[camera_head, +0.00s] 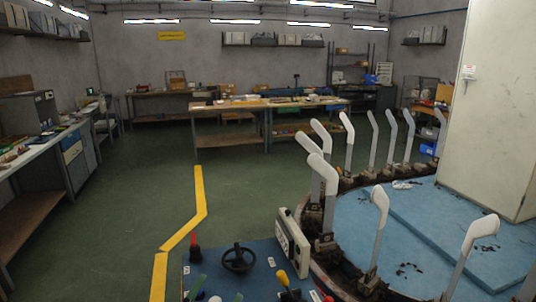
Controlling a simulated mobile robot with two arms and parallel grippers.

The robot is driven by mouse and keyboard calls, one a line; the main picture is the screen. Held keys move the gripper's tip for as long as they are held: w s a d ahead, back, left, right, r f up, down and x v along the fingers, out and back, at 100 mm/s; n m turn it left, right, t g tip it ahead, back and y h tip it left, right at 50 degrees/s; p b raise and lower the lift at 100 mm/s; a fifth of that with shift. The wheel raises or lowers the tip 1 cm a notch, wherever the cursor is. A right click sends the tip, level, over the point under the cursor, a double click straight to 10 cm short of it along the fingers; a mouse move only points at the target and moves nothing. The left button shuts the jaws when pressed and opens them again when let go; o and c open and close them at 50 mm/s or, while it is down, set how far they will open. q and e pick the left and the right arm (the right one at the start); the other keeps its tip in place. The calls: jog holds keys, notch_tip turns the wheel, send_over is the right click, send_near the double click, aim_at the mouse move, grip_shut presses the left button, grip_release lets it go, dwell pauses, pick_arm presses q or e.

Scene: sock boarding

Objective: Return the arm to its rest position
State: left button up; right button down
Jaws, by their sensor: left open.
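Only the tips of my left gripper (217,292) seem to show, as two green pieces set apart at the bottom edge, low over the blue control panel (215,262). It is open, and I see nothing between the tips. The rest of the left arm is out of the picture. My right gripper and right arm are not in view. Several pale, foot-shaped boards (324,172) stand upright around the round machine on the right.
The panel carries a black handwheel (238,258), a red-topped lever (194,248) and a yellow knob (283,278). A grey control box (292,243) stands at its right edge. A tall pale cabinet (490,110) rises at the right. Green floor (120,210) is clear at the left.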

pick_arm(q)
jog(key=s+a+f+n+g+y, duration=0.4)
jog(key=a+f+n+y, duration=0.1)
jog(key=f, duration=0.2)
jog(key=s+a+f+n+g+y, duration=0.35)
jog(key=a+f+y, duration=0.25)
jog(key=f, duration=0.2)
jog(key=s+f+g+h, duration=0.1)
jog(key=s+f+g, duration=0.2)
jog(key=s+g, duration=0.35)
jog(key=s+f+g+h, duration=0.1)
jog(key=s+f+g, duration=0.25)
jog(key=s, duration=0.55)
notch_tip(320, 180, down, 25)
jog(key=s+a+f+g, duration=0.2)
jog(key=s+a+f, duration=0.1)
jog(key=s+f, duration=1.3)
jog(key=shift+s+a+f+m, duration=0.15)
jog(key=shift+s+f+m, duration=0.15)
jog(key=shift+f, duration=0.5)
